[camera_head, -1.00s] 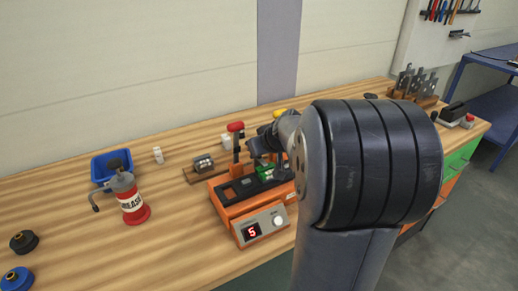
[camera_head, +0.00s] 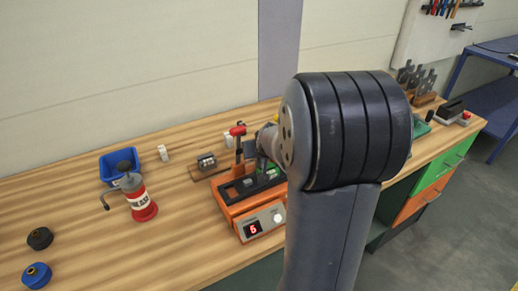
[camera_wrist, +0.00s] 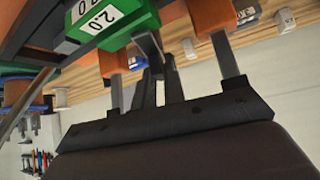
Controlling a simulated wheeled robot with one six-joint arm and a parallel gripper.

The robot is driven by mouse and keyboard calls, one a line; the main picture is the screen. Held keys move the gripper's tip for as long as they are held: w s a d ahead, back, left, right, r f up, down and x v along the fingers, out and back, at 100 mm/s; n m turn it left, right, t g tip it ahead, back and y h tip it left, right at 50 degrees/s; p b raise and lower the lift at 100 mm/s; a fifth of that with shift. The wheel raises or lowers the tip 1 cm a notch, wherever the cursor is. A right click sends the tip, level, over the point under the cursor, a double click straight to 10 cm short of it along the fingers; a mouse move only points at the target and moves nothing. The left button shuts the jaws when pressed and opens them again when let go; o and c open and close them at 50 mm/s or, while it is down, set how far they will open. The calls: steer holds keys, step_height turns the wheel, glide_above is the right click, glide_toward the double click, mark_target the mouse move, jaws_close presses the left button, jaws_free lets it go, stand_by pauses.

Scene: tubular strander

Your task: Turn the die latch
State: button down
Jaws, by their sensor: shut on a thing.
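An orange machine (camera_head: 236,207) with a red digit display and a white knob stands on the bench. A green block marked 2.0 (camera_wrist: 115,22) sits on it; it also shows in the head view (camera_head: 271,173). My gripper (camera_wrist: 152,62) is down at this block, its dark fingers close together. It is shut on a small dark piece (camera_wrist: 149,44) beside the block, apparently the die latch. The fingers hide most of that piece, so its angle cannot be told. In the head view my arm hides the machine's right side.
A red-topped upright lever (camera_head: 238,131) rises behind the machine, near my wrist. A red grease can (camera_head: 139,200) and a blue bin (camera_head: 119,164) stand left.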

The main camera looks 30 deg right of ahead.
steer(key=c, duration=1.5)
jaws_free()
steer(key=shift+s, duration=0.1)
steer(key=v, duration=1)
steer(key=shift+s+a+r, duration=0.1)
steer(key=shift+s+r, duration=0.15)
